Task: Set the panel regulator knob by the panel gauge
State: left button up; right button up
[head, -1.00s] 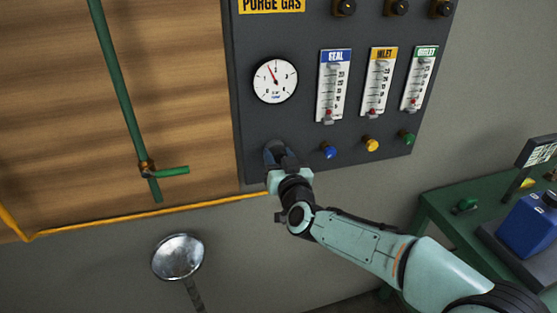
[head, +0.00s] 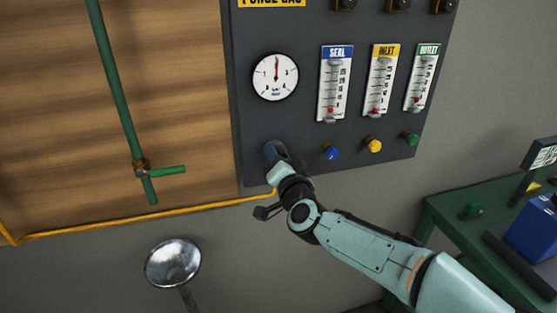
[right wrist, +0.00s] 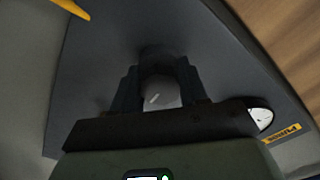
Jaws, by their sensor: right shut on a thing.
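The panel gauge (head: 275,77) is a round white dial on the dark panel, and its red needle points about straight up. It also shows in part at the right of the right wrist view (right wrist: 261,116). The regulator knob (right wrist: 160,93) sits low on the panel below the gauge. In the right wrist view it is a round grey knob with a pale mark, between the two dark fingers of my right gripper (right wrist: 160,88). My right gripper (head: 276,153) is shut on it and hides it in the head view. My left gripper is in neither view.
The panel (head: 310,130) also carries the seal flowmeter (head: 335,84), inlet flowmeter (head: 382,80) and outlet flowmeter (head: 421,78), with blue, yellow and green knobs below. A green pipe (head: 118,90) runs on the left. A round metal funnel (head: 172,262) stands lower left. A green table (head: 440,215) is at right.

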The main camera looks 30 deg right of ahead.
jog(key=shift+a+f, duration=0.1)
jog(key=shift+f, duration=0.2)
jog(key=o, duration=1.1)
jog(key=shift+c, duration=0.2)
jog(key=shift+r, duration=0.15)
jog(key=v, duration=1.3)
jog(key=shift+s, duration=0.2)
